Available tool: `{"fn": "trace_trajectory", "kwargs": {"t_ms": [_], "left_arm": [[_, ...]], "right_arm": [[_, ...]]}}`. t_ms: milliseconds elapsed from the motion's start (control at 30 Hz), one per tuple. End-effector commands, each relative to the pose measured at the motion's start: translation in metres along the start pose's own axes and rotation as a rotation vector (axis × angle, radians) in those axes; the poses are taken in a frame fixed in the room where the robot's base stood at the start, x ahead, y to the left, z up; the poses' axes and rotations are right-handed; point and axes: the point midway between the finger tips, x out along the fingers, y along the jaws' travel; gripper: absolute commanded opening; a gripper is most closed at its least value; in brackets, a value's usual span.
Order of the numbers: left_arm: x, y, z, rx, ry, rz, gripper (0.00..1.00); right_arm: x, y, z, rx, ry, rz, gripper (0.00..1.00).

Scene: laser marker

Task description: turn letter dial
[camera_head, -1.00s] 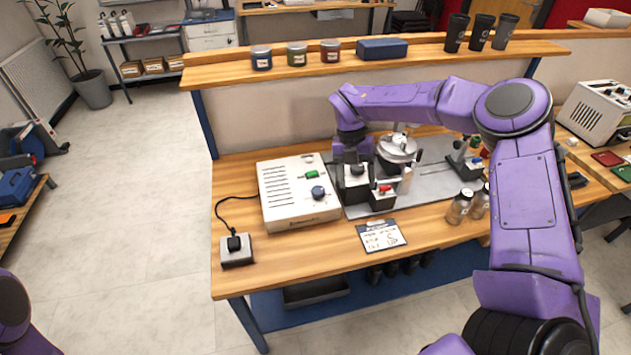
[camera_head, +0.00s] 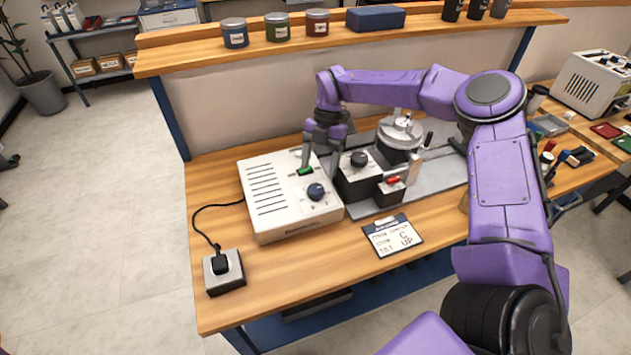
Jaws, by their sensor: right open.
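A white control box (camera_head: 262,205) stands on the wooden bench. It has a blue dial (camera_head: 316,191) at its front right, with marks around it too small to read, and a green switch (camera_head: 306,171) behind the dial. A black box with a black knob (camera_head: 359,159) stands to its right; I cannot tell which knob bears the letters. My right gripper (camera_head: 319,164) is open and empty, pointing down at the back right of the white box. One finger is close to the green switch; I cannot tell whether it touches. My left gripper is out of view.
A printed card (camera_head: 393,236) reading "C" and "UP" lies at the bench front. A red switch (camera_head: 393,180) and a round metal fixture (camera_head: 400,133) stand to the right. A black plug sits in a socket block (camera_head: 223,270) at left. A shelf (camera_head: 190,56) runs behind.

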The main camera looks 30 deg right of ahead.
Motion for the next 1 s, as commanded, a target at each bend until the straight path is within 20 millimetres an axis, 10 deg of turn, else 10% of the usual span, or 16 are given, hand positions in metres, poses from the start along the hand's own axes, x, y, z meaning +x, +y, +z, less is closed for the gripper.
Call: {"fn": "trace_trajectory", "kwargs": {"t_ms": [300,600,800,1000], "left_arm": [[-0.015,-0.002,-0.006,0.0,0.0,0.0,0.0],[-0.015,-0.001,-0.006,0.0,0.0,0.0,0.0],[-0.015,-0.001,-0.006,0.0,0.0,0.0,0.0],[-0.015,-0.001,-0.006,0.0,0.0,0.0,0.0]], "right_arm": [[0.053,-0.002,0.0,0.004,0.001,0.0,0.71],[0.059,-0.002,0.0,0.003,0.0,0.002,0.71],[0.059,-0.002,0.0,0.003,0.0,0.002,0.15],[0.059,-0.002,0.001,-0.004,-0.001,-0.001,0.16]]}}
